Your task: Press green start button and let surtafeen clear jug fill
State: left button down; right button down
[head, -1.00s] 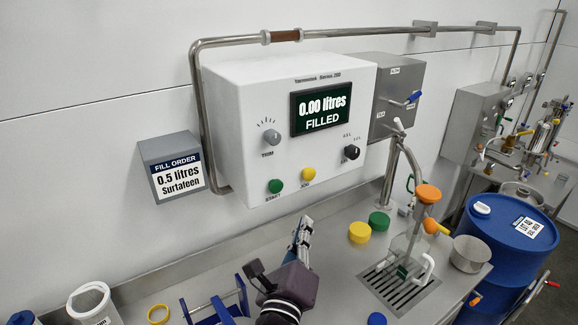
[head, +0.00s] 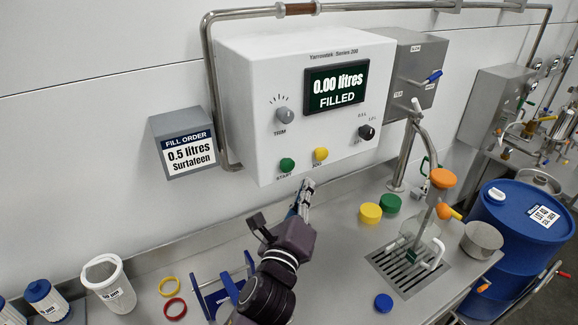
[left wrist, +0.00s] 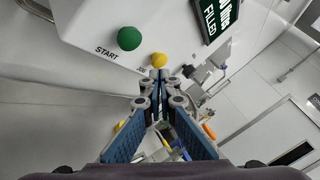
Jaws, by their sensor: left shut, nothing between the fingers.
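The green start button (head: 287,165) is on the lower front of the white control box, labelled START; it also shows in the left wrist view (left wrist: 129,38). My left gripper (head: 305,186) is shut and empty, just below and right of the green button, apart from it in the picture. In the left wrist view its fingertips (left wrist: 156,82) lie below the yellow button (left wrist: 159,60). The clear jug (head: 432,246) stands on the drain grate under the orange-topped filling spout (head: 442,178). The display (head: 335,88) reads 0.00 litres FILLED. My right gripper is not in view.
The yellow button (head: 320,154) is close to the green one. The order sign (head: 190,155) reads 0.5 litres Surtafeen. Yellow (head: 370,213) and green (head: 391,203) lids, a metal bowl (head: 482,240) and a white jug (head: 108,284) stand on the bench.

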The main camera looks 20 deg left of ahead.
aim_at(287, 165)
pick_arm(q)
jog(key=w+a+p, duration=0.1)
jog(key=w+a, duration=0.2)
jog(key=shift+w+a, duration=0.1)
jog(key=shift+a, duration=0.05)
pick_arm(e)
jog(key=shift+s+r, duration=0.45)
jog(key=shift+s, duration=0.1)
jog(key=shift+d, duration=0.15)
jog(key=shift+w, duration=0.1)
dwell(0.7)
pick_arm(q)
jog(key=shift+w+a, duration=0.3)
jog(key=shift+w, duration=0.05)
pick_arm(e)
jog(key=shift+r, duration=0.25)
